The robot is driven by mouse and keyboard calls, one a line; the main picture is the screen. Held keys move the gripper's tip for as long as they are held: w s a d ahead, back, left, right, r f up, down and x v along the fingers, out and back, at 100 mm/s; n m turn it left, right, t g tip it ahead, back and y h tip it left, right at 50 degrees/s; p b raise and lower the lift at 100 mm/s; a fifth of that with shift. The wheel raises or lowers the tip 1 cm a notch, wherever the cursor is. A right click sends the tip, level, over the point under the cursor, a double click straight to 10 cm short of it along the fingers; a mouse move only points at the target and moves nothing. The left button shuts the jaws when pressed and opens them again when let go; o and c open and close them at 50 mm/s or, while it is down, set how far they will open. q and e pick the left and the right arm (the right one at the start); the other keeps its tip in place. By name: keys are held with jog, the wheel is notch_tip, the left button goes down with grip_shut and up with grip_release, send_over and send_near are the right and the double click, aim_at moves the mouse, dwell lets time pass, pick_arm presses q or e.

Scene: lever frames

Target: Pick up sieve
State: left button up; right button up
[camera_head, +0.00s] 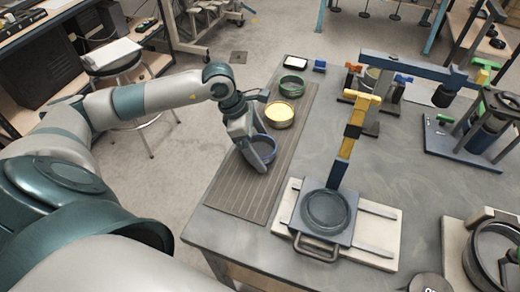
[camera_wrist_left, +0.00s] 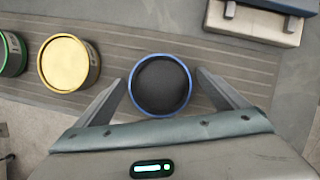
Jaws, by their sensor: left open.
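A round, blue-rimmed vessel with a dark inside, which I take for the sieve (camera_wrist_left: 161,86), sits on the ribbed mat (camera_head: 238,190). In the head view the sieve (camera_head: 267,146) is partly hidden by my left gripper (camera_head: 258,160). In the left wrist view my left gripper (camera_wrist_left: 160,80) is open, with one finger on either side of the sieve. The fingertips are close to its sides; I cannot tell whether they touch it. My right gripper is not in view.
A yellow-topped round vessel (camera_head: 279,114) and a green one (camera_head: 292,86) stand on the same mat, farther back. A lever press (camera_head: 325,210) on a pale base stands to the right. More lever frames (camera_head: 478,130) stand at the far right.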

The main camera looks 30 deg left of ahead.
aim_at(260, 153)
pick_arm(q)
jog(key=shift+f, duration=0.1)
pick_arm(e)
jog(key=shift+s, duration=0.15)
pick_arm(q)
jog(key=c, duration=1.2)
jog(key=shift+c, duration=0.3)
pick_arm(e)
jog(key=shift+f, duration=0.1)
